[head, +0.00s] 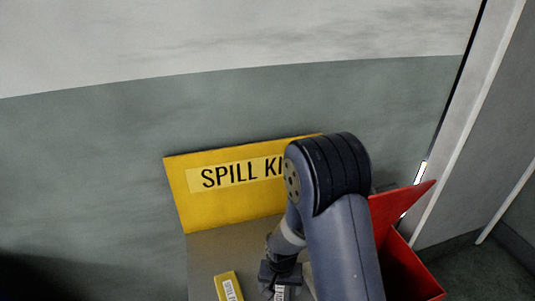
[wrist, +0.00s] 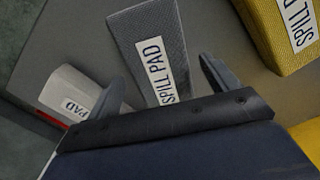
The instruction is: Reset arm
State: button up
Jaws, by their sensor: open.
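My gripper (wrist: 165,88) is open in the wrist view, its two fingers spread apart over a grey surface. A dark grey block labelled SPILL PAD (wrist: 151,45) lies beyond and between the fingers; I cannot tell how far below them it is. In the head view my arm reaches down in front of the yellow SPILL KIT board (head: 190,210). My gripper (head: 280,275) shows there at the lower middle, partly hidden by my arm and cut off by the frame edge.
A yellow labelled block (head: 228,287) lies left of my gripper; it shows at upper right in the wrist view (wrist: 268,40). A white labelled block (wrist: 75,92) is by the left finger. An open red box (head: 405,270) stands at right, beside my arm. A grey wall is behind.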

jog(key=shift+f, duration=1.25)
jog(key=shift+r, duration=0.1)
